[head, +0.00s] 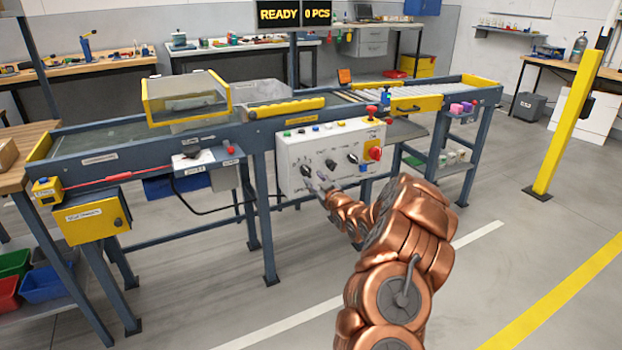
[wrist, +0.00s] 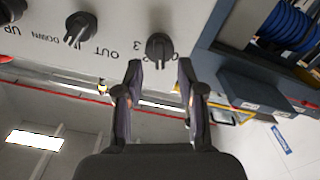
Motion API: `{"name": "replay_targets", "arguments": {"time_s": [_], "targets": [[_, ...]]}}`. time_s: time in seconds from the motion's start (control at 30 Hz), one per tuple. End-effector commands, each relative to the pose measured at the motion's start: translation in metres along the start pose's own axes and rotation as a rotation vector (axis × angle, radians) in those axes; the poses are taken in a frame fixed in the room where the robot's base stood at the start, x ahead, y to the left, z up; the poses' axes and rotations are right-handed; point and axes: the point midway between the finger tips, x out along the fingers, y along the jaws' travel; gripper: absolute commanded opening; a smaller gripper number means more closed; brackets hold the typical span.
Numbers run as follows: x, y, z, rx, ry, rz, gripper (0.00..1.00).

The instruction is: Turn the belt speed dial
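The white control panel (head: 330,142) is on the front of the conveyor, with several black knobs. Its leftmost dial (head: 306,168) looks like the belt speed dial, though its name is not readable. The same dial, black and round, shows in the wrist view (wrist: 158,47), with a "3" beside it. My gripper (head: 316,183) is at the panel's lower left, just in front of this dial. In the wrist view my gripper (wrist: 159,68) is open, its fingertips apart on either side of the dial's line. The dial lies just beyond the tips, and no contact shows.
Two more knobs, marked OUT/IN (wrist: 80,27) and UP/DOWN (wrist: 12,10), sit beside the dial. A red emergency button (head: 375,153) is at the panel's right. A yellow post (head: 566,125) stands at right. The floor in front is clear.

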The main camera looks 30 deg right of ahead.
Motion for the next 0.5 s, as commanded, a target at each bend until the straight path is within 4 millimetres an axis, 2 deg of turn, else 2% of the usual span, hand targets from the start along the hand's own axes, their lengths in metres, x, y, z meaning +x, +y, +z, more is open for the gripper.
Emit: {"name": "replay_targets", "arguments": {"time_s": [0.2,0.5], "targets": [[0.021,-0.001,0.001,-0.002,0.0,-0.001,0.39],[0.031,0.0,0.0,-0.001,-0.001,0.0,0.39]]}}
